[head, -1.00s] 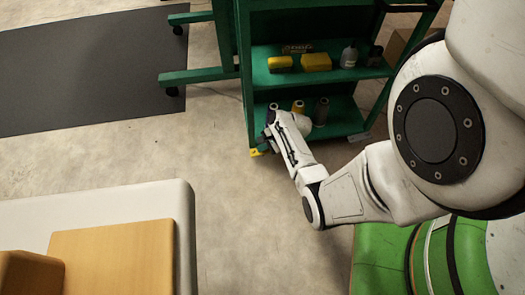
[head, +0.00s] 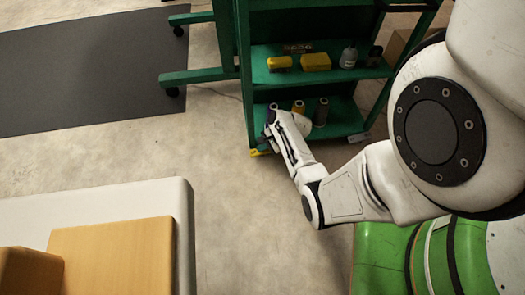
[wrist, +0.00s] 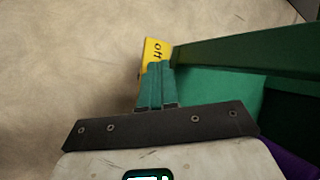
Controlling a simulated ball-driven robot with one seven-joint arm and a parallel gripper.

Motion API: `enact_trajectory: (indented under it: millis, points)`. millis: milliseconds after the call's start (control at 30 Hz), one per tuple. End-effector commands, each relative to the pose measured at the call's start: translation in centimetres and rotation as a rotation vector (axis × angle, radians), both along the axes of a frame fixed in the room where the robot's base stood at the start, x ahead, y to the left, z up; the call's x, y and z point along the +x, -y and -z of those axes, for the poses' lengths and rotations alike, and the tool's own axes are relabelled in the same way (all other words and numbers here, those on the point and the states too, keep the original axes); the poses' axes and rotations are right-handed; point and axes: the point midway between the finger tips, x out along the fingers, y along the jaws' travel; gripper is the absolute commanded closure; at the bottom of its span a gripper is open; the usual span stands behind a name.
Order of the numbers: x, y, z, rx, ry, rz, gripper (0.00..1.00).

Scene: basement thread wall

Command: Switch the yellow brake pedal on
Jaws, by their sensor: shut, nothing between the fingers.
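The yellow brake pedal (head: 256,153) is at the lower front corner of the green shelf cart, near the floor. In the wrist view the pedal (wrist: 157,50) shows a dark word that looks like "off", seen sideways. My gripper (wrist: 157,68) has green fingers that are shut and empty. The fingertips overlap the lower part of the pedal in the wrist view; I cannot tell whether they touch it. In the head view my arm's end hides the fingers and part of the pedal.
The green cart (head: 245,80) has shelves with yellow items (head: 316,61), bottles (head: 348,57) and spools (head: 321,111). A dark mat (head: 90,70) lies on the floor at the left. Floor between is clear.

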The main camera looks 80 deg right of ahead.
Motion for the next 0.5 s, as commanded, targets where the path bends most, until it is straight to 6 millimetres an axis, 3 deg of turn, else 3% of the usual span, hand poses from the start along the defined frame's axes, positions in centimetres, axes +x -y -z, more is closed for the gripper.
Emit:
enact_trajectory:
  millis: [33, 500]
  points:
    - [-0.60, -0.23, 1.34, 0.000, -0.013, 0.009, 1.00]
    - [-0.81, -0.29, 1.95, 0.001, -0.015, 0.010, 1.00]
